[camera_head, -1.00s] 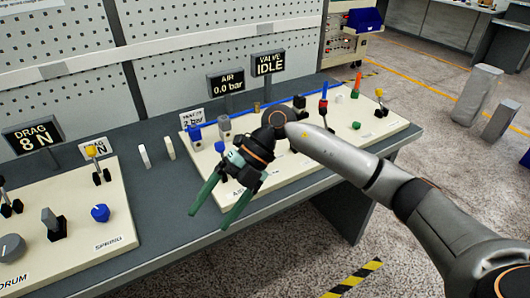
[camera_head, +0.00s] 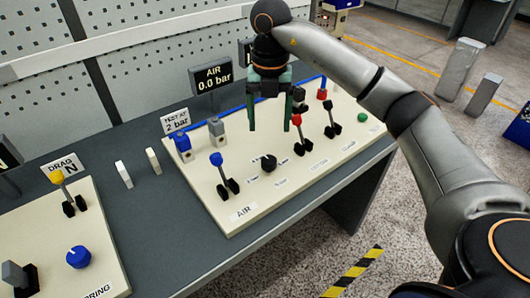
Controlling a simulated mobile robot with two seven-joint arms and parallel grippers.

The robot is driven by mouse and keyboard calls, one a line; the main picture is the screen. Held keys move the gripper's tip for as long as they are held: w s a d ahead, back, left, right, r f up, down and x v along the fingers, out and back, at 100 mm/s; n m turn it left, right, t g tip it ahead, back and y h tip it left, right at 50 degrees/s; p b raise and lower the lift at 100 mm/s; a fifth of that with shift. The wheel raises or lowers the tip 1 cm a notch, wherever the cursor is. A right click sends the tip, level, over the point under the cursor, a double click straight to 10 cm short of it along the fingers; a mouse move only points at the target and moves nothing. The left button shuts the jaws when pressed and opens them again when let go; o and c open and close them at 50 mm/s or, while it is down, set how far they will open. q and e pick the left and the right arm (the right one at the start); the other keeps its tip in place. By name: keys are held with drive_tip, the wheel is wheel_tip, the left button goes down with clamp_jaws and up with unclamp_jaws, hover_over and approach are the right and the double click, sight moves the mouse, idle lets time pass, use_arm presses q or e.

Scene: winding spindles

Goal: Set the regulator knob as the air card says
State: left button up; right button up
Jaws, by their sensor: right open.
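The air card (camera_head: 176,121) reads "TEST AT 2 bar" and stands at the back left of the right-hand board. A small black knob (camera_head: 268,163) sits on that board, right of the AIR label (camera_head: 242,212), with small printed marks around it, too small to read. Its pointer direction is hard to tell. The AIR display (camera_head: 212,78) reads 0.0 bar. My right gripper (camera_head: 269,127) points down, open and empty, with its two green fingers above and behind the knob in the picture, apart from it. My left gripper is not in view.
A lever with a blue knob (camera_head: 217,160) stands left of the black knob. Red-topped levers (camera_head: 297,120) stand to the right. Blue and grey fittings (camera_head: 182,144) are behind. Another board (camera_head: 110,245) with a yellow lever and blue knob is at left.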

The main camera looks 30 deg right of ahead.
sight(269, 160)
wheel_tip(269, 160, down, 11)
drive_tip(key=shift+b, duration=0.45)
drive_tip(key=shift+c, duration=0.2)
clamp_jaws()
